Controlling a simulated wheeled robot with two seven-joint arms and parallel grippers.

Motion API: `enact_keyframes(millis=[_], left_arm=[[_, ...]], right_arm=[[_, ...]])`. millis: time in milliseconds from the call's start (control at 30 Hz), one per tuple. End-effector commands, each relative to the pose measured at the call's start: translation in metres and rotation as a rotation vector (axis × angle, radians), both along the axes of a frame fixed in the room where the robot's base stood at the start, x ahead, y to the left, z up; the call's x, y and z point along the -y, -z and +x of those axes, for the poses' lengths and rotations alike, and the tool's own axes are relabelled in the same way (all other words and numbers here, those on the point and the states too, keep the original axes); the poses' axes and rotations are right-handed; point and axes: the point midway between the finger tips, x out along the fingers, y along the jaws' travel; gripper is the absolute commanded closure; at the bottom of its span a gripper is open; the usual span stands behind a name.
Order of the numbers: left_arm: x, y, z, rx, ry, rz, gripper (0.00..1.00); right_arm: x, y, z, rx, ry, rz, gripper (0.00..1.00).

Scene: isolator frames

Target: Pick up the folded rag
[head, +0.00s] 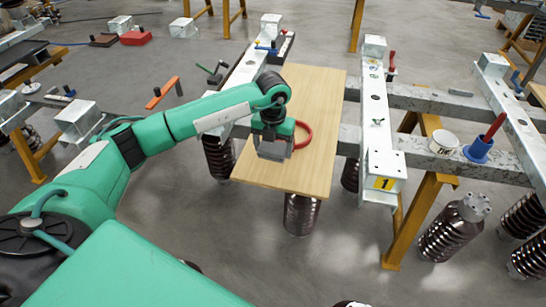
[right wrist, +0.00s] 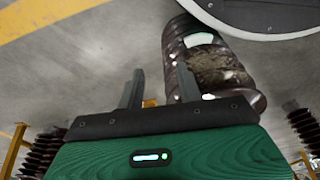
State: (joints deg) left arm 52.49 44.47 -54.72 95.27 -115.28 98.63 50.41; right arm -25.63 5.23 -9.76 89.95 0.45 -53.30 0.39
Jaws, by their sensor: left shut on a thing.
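My left gripper (head: 272,147) points down over the pale wooden board (head: 315,95), near its left edge. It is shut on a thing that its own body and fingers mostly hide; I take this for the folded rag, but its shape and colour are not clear. I cannot tell whether it touches the board. A red ring-shaped thing (head: 305,137) shows just right of the gripper. My right gripper (right wrist: 160,75) is open and empty in the right wrist view, its two dark fingers apart.
Right of the board stands a grey steel beam marked 1 (head: 383,165). A white tub (head: 443,142) and a blue cup with a red handle (head: 479,149) sit on the frame further right. In the right wrist view, a glossy brown insulator (right wrist: 215,65) is close beyond the fingers.

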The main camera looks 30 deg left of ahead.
Motion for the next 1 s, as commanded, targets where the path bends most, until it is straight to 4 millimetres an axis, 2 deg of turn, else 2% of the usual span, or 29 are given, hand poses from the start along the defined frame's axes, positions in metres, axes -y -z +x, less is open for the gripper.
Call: enact_keyframes(millis=[100,300,500,700,1000], left_arm=[[-0.001,-0.036,0.001,0.008,-0.001,0.000,0.45],[-0.001,-0.088,0.001,0.006,-0.002,0.000,0.45],[0.000,-0.124,0.001,0.003,0.000,0.000,0.45],[0.000,-0.141,0.001,0.002,-0.001,0.000,0.45],[0.000,-0.143,0.000,0.000,-0.001,0.000,0.45]], right_arm=[[-0.001,-0.002,0.001,-0.002,0.001,0.001,0.64],[-0.003,-0.008,0.001,-0.004,0.002,0.004,0.64],[-0.003,-0.014,0.002,-0.006,0.004,0.004,0.64],[-0.003,-0.014,0.003,-0.005,0.004,0.004,0.64],[-0.003,-0.014,0.003,-0.005,0.004,0.004,0.64]])
